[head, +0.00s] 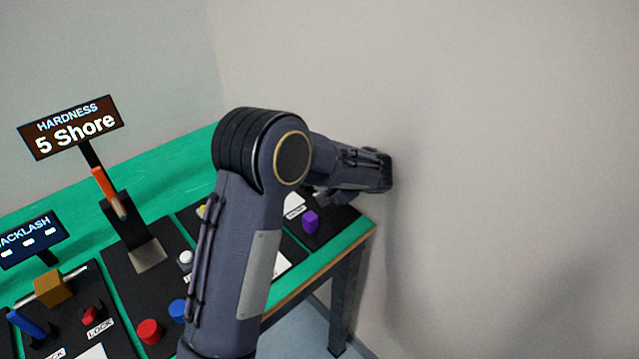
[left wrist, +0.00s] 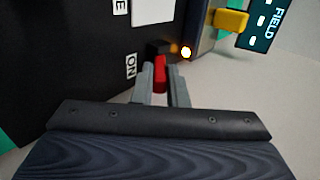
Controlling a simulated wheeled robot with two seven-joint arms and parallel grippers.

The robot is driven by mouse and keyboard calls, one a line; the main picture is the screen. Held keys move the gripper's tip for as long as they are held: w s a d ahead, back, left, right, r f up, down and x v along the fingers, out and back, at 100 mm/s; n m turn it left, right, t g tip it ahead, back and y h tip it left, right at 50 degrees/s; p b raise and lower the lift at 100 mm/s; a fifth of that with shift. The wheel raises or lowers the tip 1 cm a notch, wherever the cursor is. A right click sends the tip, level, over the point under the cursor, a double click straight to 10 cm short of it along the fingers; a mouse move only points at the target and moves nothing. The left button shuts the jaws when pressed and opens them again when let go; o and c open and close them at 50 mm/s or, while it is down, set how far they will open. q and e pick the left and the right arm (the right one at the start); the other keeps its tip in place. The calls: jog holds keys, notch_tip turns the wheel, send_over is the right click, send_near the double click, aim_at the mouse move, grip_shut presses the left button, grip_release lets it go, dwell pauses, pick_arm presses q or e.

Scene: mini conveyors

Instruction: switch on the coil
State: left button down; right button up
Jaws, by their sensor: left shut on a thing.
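In the left wrist view, my left gripper (left wrist: 160,88) is shut on a small red switch lever (left wrist: 160,72), one finger on each side of it. The lever stands at a dark switch base (left wrist: 158,47) on a black panel (left wrist: 70,60). An "ON" label (left wrist: 130,65) lies just left of the lever. A dark "FIELD" display (left wrist: 268,22) and a yellow block (left wrist: 231,20) are at the upper right. In the head view, my left arm hides the lever and most of this panel. My right gripper is not in view.
The green table (head: 165,160) holds black panels with a "HARDNESS 5 Shore" display (head: 72,127), a "BACKLASH" display (head: 28,238), a red knob (head: 150,331) and a purple block (head: 310,222). A plain wall (head: 500,150) stands close on the right.

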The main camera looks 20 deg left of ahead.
pick_arm(q)
jog(key=c, duration=1.4)
grip_release()
jog(key=shift+c, duration=0.2)
jog(key=v, duration=0.8)
jog(key=shift+s+f, duration=0.1)
jog(key=shift+f, duration=0.05)
